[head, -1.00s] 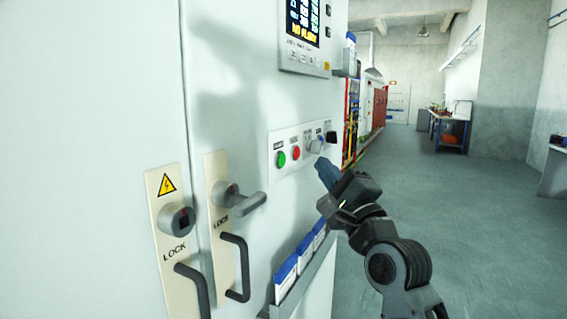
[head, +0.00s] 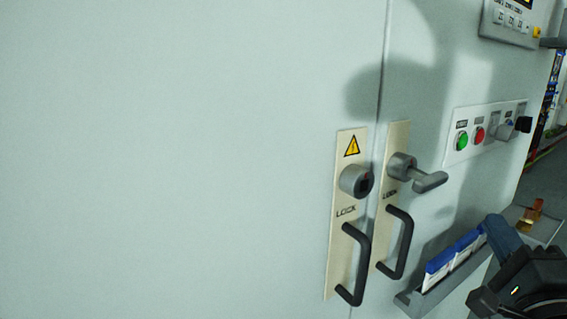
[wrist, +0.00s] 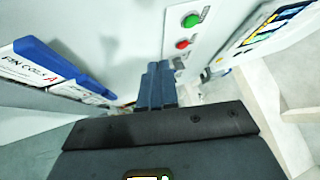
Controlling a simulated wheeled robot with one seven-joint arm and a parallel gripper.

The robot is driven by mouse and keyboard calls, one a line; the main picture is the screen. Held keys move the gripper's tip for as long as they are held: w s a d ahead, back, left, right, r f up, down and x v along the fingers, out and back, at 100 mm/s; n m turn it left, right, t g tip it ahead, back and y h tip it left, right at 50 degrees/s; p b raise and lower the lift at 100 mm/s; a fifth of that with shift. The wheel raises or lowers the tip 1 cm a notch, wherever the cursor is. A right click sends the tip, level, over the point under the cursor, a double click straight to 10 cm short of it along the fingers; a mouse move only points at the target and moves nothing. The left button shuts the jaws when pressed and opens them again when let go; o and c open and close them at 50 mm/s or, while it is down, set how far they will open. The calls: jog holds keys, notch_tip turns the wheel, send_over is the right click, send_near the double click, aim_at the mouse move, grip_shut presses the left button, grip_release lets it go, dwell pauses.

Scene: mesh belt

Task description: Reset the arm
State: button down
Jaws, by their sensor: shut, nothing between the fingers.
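My gripper (head: 503,232) is at the lower right of the head view, its dark blue fingers pointing up and left beside the rack of boxes. In the wrist view my gripper (wrist: 158,72) has its fingers together, with nothing held. It is apart from the button panel (head: 462,153), which is above it on the pale cabinet (head: 200,150). The rest of my arm is mostly cut off by the frame's right edge.
A rack (head: 440,287) with several blue-and-white boxes (head: 437,268) juts from the cabinet, close to my gripper. Black door handles (head: 399,240) and a grey lever (head: 430,182) also stick out. A coppery object (head: 533,212) is at the right. Floor shows at far right.

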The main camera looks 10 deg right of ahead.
jog(key=s+a+f+n+g+y, duration=0.3)
jog(key=s+a+f+n, duration=0.75)
jog(key=s+f, duration=0.35)
jog(key=s+a+f+n+g+y, duration=0.1)
jog(key=s+a+n, duration=0.2)
jog(key=s, duration=0.6)
jog(key=s+a+f+n+g+y, duration=0.1)
jog(key=s+a+n, duration=0.3)
jog(key=s+n, duration=0.4)
jog(key=shift+s+f+g+y, duration=0.2)
jog(key=shift+s+g+y, duration=0.15)
jog(key=shift+y, duration=0.45)
